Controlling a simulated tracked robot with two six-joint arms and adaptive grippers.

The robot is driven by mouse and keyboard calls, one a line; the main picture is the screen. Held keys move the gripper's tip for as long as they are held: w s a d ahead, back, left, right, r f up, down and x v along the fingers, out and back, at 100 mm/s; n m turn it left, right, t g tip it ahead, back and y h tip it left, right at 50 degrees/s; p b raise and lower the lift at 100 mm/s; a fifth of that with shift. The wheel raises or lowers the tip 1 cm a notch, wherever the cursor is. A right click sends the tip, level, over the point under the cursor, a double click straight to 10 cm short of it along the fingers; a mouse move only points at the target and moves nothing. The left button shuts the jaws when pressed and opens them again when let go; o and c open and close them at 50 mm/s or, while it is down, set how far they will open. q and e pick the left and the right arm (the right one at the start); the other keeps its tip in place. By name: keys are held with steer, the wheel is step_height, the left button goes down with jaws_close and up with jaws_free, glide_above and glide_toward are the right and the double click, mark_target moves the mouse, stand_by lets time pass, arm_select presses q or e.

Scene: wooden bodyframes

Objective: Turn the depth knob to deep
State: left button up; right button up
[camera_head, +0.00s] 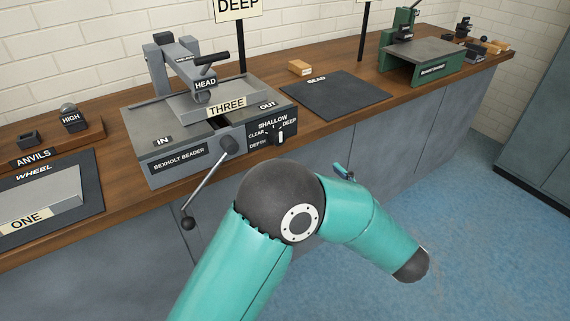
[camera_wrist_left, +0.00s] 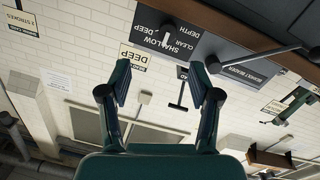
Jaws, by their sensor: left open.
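The depth knob (camera_head: 281,136) is a small dial with a white bar on the dark front panel (camera_head: 262,147) of the beader. Labels CLEAR, SHALLOW and DEEP surround it, DEEP at its upper right. I cannot tell for sure which label the bar marks. In the left wrist view the picture is upside down, and the knob (camera_wrist_left: 166,39) shows just beyond the fingertips, apart from them. My left gripper (camera_wrist_left: 159,72) is open and empty, its two fingers spread. In the head view my left arm hides most of this gripper. My right gripper is not in view.
The beader's lever (camera_head: 208,180) with a dark ball end sticks out left of the panel. A dark mat (camera_head: 335,97) marked BEAD lies right of the beader. A DEEP sign (camera_head: 238,8) stands behind it. Open floor (camera_head: 470,230) lies to the right.

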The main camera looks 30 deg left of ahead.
arm_select(q)
steer(key=s, duration=0.1)
steer(key=g, duration=0.1)
glide_toward(280, 141)
steer(key=shift+n+y, duration=0.3)
steer(key=shift+n, duration=0.1)
steer(key=x, duration=0.9)
steer(key=shift+f+b, duration=0.3)
steer(key=shift+b, duration=0.1)
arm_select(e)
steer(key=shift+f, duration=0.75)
